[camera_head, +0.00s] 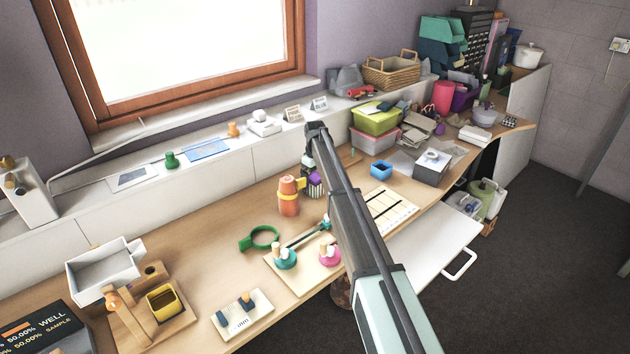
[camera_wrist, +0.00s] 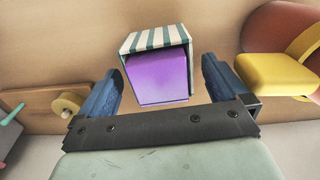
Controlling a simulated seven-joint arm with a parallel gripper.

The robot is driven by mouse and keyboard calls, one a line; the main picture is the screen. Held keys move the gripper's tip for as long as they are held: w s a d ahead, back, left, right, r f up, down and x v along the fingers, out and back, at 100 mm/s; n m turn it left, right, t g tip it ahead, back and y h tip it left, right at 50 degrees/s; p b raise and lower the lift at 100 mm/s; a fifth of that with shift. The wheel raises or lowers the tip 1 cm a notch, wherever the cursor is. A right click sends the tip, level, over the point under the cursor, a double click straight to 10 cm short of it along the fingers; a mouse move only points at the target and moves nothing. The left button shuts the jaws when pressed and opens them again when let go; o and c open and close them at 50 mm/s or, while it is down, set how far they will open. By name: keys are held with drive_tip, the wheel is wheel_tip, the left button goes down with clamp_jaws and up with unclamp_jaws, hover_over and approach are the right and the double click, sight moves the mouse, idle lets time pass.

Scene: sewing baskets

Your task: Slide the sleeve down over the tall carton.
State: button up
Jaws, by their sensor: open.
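The tall carton (camera_wrist: 158,76) shows a purple face in the wrist view; it also shows as a small purple patch (camera_head: 316,177) in the head view, partly behind my arm. The sleeve (camera_wrist: 155,39), striped green and white, is around the carton; its wall shows along the far side and the right. How far down the carton it sits I cannot tell. My gripper (camera_wrist: 160,78) is open, its blue fingers on either side of the carton and sleeve with gaps at both sides. In the head view my arm hides most of the gripper.
An orange bottle with a yellow band (camera_head: 288,196) stands close left of the carton; it shows at the right of the wrist view (camera_wrist: 275,72). A green ring (camera_head: 262,238) and a board with pegs (camera_head: 300,262) lie nearer. A blue box (camera_head: 381,169) stands to the right.

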wheel_tip(320, 180, up, 13)
idle(0.4)
